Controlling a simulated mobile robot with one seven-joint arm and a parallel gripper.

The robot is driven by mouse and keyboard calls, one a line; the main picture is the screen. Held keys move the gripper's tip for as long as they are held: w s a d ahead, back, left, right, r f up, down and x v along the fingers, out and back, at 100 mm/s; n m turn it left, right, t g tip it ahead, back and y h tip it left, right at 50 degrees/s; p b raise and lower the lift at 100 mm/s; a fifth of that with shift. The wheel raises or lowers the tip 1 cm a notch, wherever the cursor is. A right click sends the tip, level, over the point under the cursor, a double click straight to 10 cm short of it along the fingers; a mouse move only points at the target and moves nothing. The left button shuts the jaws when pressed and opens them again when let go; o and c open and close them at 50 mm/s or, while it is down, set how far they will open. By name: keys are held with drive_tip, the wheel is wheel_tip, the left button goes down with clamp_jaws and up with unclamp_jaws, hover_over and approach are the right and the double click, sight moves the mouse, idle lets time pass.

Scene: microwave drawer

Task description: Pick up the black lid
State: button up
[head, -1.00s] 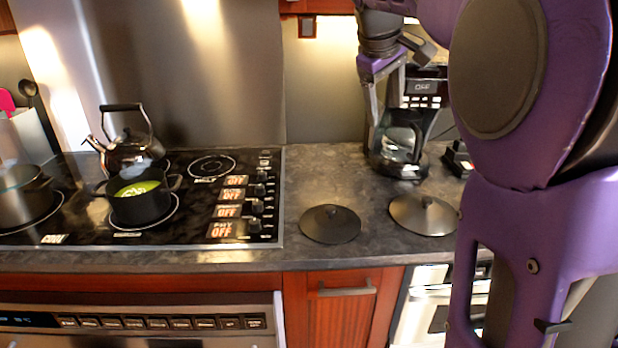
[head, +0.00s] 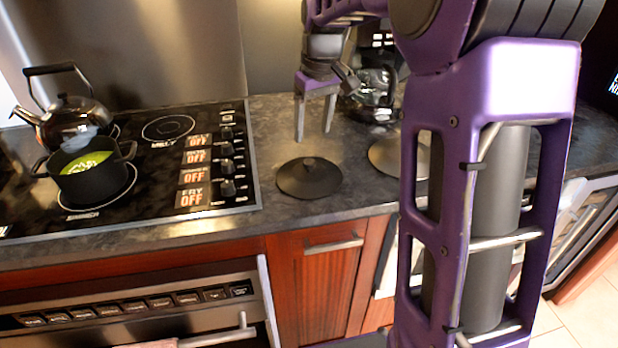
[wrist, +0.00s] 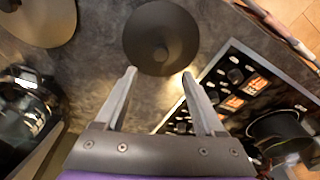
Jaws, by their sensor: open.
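The black lid (head: 309,178) is a round, dark disc with a small knob on top. It lies flat on the grey countertop, right of the stove. My gripper (head: 314,136) is open and empty, pointing down above the counter, just behind the lid in the head view. In the wrist view the lid (wrist: 160,38) is at the top centre, beyond the fingertips of my gripper (wrist: 160,73). The fingers look apart from the lid, and its knob is not between them.
A second, lighter lid (wrist: 38,20) lies right of the black lid in the head view, partly hidden by my arm. A coffee maker (head: 372,95) stands behind. The stove (head: 140,165) holds a kettle (head: 75,120) and a black pot (head: 95,183) with green contents.

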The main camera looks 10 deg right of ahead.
sight(309, 161)
drive_tip(key=f, duration=0.2)
drive_tip(key=f+b, duration=0.1)
drive_tip(key=f, duration=0.2)
drive_tip(key=w+f, duration=0.1)
drive_tip(key=f, duration=0.2)
drive_tip(key=shift+a+f, duration=0.25)
clamp_jaws()
idle(1.1)
